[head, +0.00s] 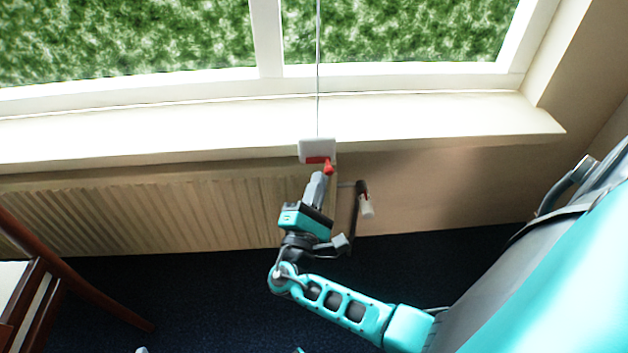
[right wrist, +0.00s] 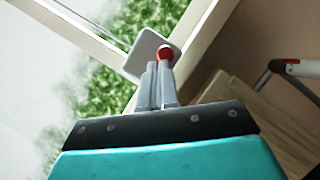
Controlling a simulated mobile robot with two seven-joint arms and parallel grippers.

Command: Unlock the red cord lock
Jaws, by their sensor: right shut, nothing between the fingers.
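The cord lock is a small white box (head: 318,148) at the front edge of the window sill, with red along its lower side. A cord (head: 318,70) runs straight up from it. Its red lever (head: 328,167) sticks out at the lower right. In the right wrist view the white box (right wrist: 146,60) and the round red lever end (right wrist: 165,53) lie just beyond my fingertips. My right gripper (head: 322,177) is shut and empty, its tips right at the red lever; I cannot tell if they touch. The gripper also shows in the right wrist view (right wrist: 160,70). My left gripper is not in view.
A ribbed radiator (head: 150,220) stands under the sill (head: 170,130). A brown wooden chair (head: 60,270) is at the lower left. Dark blue floor (head: 200,310) is clear between.

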